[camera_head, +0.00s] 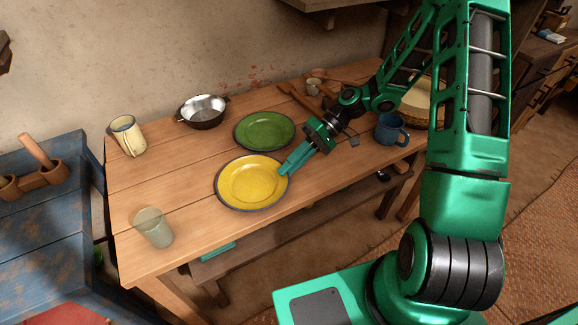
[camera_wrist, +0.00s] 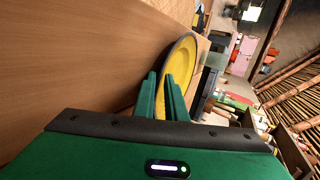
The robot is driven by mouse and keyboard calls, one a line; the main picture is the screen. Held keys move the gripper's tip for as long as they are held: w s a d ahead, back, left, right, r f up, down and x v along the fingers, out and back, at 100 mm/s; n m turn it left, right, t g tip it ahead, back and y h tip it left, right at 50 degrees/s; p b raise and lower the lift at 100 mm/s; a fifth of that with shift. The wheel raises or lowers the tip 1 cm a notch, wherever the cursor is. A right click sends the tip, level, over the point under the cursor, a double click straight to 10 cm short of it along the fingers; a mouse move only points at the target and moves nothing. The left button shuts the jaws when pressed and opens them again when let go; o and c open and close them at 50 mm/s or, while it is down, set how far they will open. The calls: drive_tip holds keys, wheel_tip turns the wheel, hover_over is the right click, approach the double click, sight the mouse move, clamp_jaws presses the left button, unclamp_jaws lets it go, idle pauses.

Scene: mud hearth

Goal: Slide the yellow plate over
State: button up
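The yellow plate (camera_head: 250,184) with a dark rim lies on the wooden table (camera_head: 180,196), in front of the green plate. My gripper (camera_head: 286,169) reaches in from the right, low over the table, with its fingertips at the plate's right rim. The wrist view shows the plate (camera_wrist: 183,62) edge-on, just beyond the two green fingers of my gripper (camera_wrist: 161,78). A narrow gap shows between the fingers, and the rim runs down to it. I cannot tell whether the fingers press on the rim.
The green plate (camera_head: 265,131) lies just behind. A metal bowl (camera_head: 203,111), a cream mug (camera_head: 127,136) and a clear glass (camera_head: 152,227) stand to the left. A blue mug (camera_head: 391,129) is on the right. Bare table lies left of the yellow plate.

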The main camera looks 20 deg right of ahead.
drive_tip(key=shift+d+f, duration=0.1)
drive_tip(key=shift+d, duration=0.05)
drive_tip(key=v, duration=1)
drive_tip(key=shift+w+d+r, duration=0.15)
drive_tip(key=shift+d+r, duration=0.1)
drive_tip(key=shift+r, duration=0.05)
